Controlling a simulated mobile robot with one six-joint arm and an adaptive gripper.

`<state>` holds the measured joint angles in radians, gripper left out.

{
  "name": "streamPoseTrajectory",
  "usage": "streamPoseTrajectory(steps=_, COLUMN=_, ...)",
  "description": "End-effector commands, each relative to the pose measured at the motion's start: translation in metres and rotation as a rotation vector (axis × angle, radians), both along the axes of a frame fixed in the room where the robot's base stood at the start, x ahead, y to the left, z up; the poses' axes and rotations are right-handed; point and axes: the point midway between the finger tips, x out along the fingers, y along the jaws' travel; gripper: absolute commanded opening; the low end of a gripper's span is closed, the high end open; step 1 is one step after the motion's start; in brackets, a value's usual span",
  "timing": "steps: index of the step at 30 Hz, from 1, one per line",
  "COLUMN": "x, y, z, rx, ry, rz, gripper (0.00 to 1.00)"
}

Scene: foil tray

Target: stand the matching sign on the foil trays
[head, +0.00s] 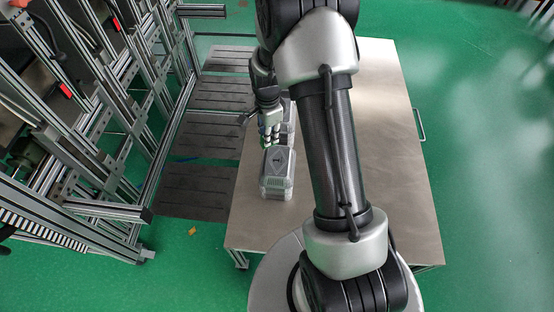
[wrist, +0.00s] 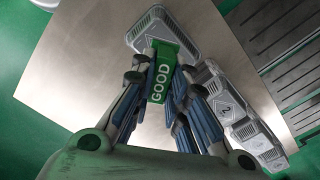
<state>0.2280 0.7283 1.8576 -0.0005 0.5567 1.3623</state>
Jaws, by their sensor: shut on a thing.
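My gripper (wrist: 163,80) is shut on a green sign (wrist: 165,70) with the white word GOOD, which stands out between the fingers in the wrist view. In the head view my gripper (head: 269,124) hangs over the far part of the foil trays. One silvery foil tray (wrist: 178,22) lies beyond the sign in the wrist view, partly covered by it. Several more trays (wrist: 247,130) sit together to the right, one showing a 2. I cannot tell whether the sign touches a tray.
The trays are on a pale metal table (head: 400,130), near its left edge. Its right side looks clear past my arm. A metal frame rack (head: 110,130) stands on the left, with dark slatted panels (head: 205,135) between it and the table.

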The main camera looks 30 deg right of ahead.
Motion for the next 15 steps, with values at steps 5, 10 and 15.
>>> streamPoseTrajectory(steps=5, x=0.014, y=-0.032, z=0.02, rx=-0.001, ry=-0.001, rz=-0.393, gripper=0.0)
streamPoseTrajectory(steps=10, x=0.019, y=-0.045, z=0.028, rx=-0.001, ry=0.0, rz=-0.567, gripper=0.0)
streamPoseTrajectory(steps=15, x=0.018, y=-0.047, z=0.001, rx=-0.001, ry=0.006, rz=-0.597, gripper=0.0)
